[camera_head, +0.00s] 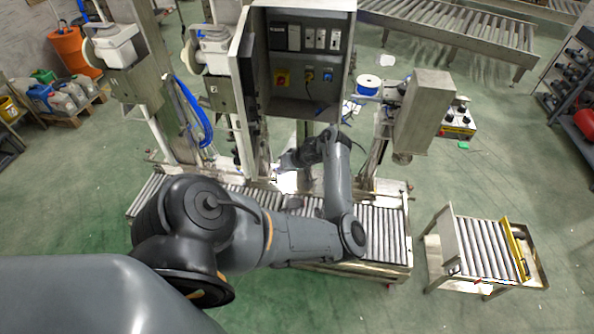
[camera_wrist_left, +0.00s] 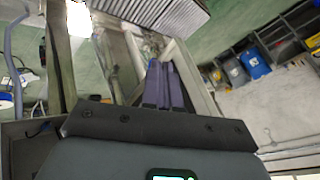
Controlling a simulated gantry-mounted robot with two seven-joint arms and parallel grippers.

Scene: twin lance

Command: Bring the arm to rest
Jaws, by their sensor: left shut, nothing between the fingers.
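My left arm, grey and black, comes in from the lower left of the head view and bends up at its elbow over the roller conveyor (camera_head: 384,232). My left gripper (camera_head: 284,163) is small there, in front of and below the open electrical cabinet. In the left wrist view the two dark purple fingers of this gripper (camera_wrist_left: 163,84) lie side by side, shut and empty. Whether they touch anything behind them I cannot tell. My right gripper is not in view.
The grey cabinet (camera_head: 347,60) with switches stands close behind my gripper. Filling-machine columns (camera_head: 140,88) stand at the left, and a blue spool (camera_head: 368,84) and metal box (camera_head: 424,110) at the right. A small roller cart (camera_head: 447,243) stands at lower right. Green floor (camera_head: 515,190) is clear there.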

